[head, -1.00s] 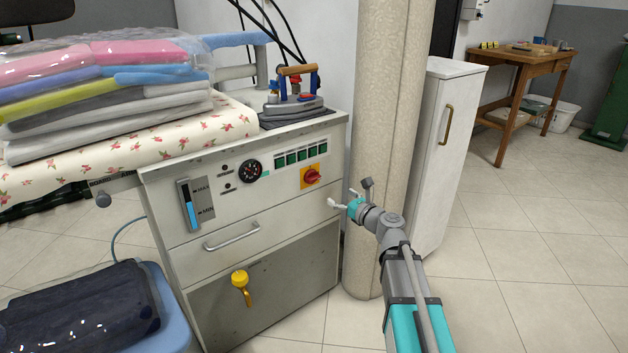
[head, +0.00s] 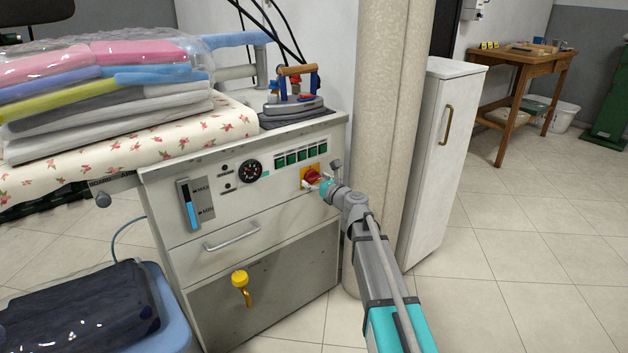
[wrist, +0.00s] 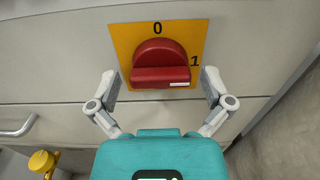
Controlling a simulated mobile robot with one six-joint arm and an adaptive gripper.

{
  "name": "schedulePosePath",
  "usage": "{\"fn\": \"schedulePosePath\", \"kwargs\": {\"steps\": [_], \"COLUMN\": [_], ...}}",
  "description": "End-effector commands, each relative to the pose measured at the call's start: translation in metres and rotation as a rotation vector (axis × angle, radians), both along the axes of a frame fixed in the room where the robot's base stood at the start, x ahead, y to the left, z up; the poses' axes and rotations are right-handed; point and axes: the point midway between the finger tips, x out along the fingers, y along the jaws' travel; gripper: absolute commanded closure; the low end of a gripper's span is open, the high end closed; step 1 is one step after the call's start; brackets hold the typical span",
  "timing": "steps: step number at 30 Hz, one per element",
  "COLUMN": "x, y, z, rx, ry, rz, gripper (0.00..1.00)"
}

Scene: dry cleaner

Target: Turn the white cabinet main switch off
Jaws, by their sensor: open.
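The main switch is a red rotary knob (wrist: 161,66) on a yellow plate (wrist: 187,35) on the front of the white cabinet (head: 283,215). The plate has a 0 at its top and a 1 at its right. The knob's bar lies level, and its white mark is at the right end, on the side of the 1. In the head view the knob (head: 312,176) is partly hidden by my gripper (head: 313,186). In the wrist view my gripper (wrist: 160,85) is open, with one finger on each side of the knob. Whether the fingers touch it I cannot tell.
Green buttons (head: 302,155) and a round gauge (head: 250,170) are beside the switch. A drawer handle (head: 232,237) and a yellow valve (head: 240,282) are lower down. An iron (head: 294,92) stands on top. A beige column (head: 385,130) is close at the right.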

Motion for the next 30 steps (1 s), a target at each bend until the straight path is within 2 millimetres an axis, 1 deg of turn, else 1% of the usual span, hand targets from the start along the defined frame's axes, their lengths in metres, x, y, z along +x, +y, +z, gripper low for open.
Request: {"fn": "schedulePosePath", "kwargs": {"steps": [2,11,12,14,15,20,21,24,30], "x": [0.0027,0.0028,0.0028,0.0028,0.0028,0.0028,0.0029,0.0029,0.0030], "y": [0.0016,0.0019,0.0019,0.0019,0.0018,0.0018,0.0018,0.0018,0.0019], "z": [0.0000,0.0000,0.0000,0.0000,0.0000,0.0000,0.0000,0.0000,0.0000], "rx": [0.000,0.000,0.000,0.000,0.000,0.000,0.000,0.000,-0.008], "ry": [0.000,0.000,0.000,0.000,0.000,0.000,0.000,0.000,-0.006], "rz": [0.000,0.000,0.000,0.000,0.000,0.000,0.000,0.000,0.000], "gripper": [0.00,0.00,0.04,0.15,0.22,0.52,0.59,0.75,0.75]}}
